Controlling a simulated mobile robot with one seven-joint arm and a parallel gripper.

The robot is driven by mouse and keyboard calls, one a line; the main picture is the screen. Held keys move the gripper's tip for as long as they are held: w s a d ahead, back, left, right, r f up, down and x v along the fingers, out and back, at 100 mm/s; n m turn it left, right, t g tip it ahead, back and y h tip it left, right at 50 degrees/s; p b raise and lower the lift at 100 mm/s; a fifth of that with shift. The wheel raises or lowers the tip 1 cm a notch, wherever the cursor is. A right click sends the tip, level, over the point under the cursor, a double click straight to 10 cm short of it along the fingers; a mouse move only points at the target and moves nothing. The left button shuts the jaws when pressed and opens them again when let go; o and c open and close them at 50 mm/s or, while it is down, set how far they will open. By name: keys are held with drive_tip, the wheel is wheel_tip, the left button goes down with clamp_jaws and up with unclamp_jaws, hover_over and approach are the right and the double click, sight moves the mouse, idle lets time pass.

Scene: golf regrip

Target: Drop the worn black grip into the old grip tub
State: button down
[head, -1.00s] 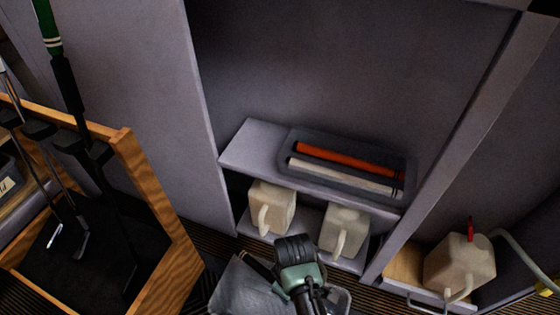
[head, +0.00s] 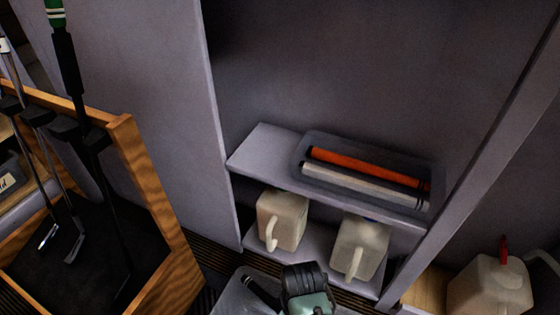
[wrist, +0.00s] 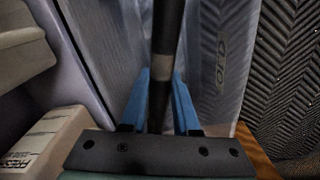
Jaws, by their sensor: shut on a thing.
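My gripper (wrist: 160,82) is shut on the worn black grip (wrist: 166,35), its blue fingers on either side of it. The grip is a dark rod with a grey band; it runs up out of the top of the wrist view. In the head view my gripper (head: 305,282) is at the bottom edge, its fingertips hidden, and the grip (head: 262,293) sticks out to its left. The old grip tub, a translucent grey bin (head: 232,296), lies below them, partly cut off. In the wrist view its wall (wrist: 213,95) carries faint lettering behind the grip.
Cream jugs (head: 282,220) stand on a low shelf behind the tub. Above them a shelf (head: 262,153) holds a tray with an orange grip (head: 368,168) and a white grip (head: 360,184). A wooden club rack (head: 150,180) stands at left; another jug (head: 490,288) is at right.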

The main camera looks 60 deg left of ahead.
drive_tip(key=c, duration=0.6)
unclamp_jaws()
drive_tip(key=shift+r, duration=0.1)
wheel_tip(320, 180, up, 13)
drive_tip(key=p, duration=0.9)
